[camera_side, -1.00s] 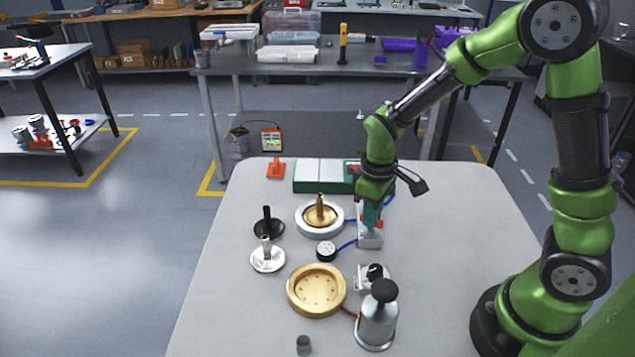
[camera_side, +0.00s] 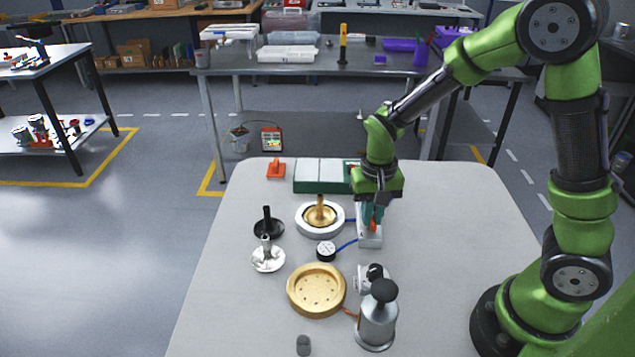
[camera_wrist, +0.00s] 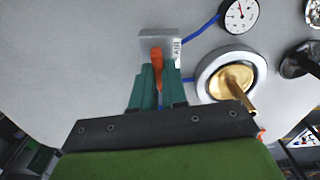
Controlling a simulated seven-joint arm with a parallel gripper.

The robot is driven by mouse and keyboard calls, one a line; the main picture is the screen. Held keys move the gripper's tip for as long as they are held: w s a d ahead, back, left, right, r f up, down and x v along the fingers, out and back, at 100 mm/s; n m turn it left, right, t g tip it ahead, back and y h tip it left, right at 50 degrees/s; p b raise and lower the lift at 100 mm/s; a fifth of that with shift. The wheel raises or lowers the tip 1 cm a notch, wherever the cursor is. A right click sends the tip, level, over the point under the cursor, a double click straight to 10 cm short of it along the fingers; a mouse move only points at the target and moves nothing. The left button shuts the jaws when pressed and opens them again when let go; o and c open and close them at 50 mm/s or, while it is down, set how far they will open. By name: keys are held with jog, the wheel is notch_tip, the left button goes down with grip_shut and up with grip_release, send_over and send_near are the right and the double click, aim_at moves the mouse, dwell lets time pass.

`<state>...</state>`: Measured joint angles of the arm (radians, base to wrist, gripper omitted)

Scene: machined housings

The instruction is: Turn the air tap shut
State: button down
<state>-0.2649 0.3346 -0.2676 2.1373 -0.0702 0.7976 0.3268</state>
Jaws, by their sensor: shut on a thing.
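The air tap has a grey block (camera_wrist: 158,43) with an "AIR" label and an orange lever handle (camera_wrist: 156,57). In the side view the tap's block (camera_side: 370,238) stands on the table, with blue tubing at its left. My gripper (camera_wrist: 158,75) has its teal fingers shut on the orange handle, one finger on each side. In the wrist view the handle runs roughly in line with the fingers. In the side view my gripper (camera_side: 371,220) points down over the block and hides part of the handle.
A white ring fixture with a brass part (camera_side: 320,214) stands left of the tap. A pressure gauge (camera_side: 326,250) sits in front of it. A green-and-white box (camera_side: 322,175) lies behind. A brass dish (camera_side: 316,290) and a grey cylinder (camera_side: 377,318) stand nearer. The table's right side is clear.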

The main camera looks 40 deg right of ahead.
jog(key=shift+r+m, duration=0.1)
jog(key=shift+m, duration=0.7)
jog(key=c, duration=1.2)
grip_release()
jog(key=shift+o, duration=0.2)
notch_tip(320, 180, up, 17)
jog(key=shift+w, duration=0.1)
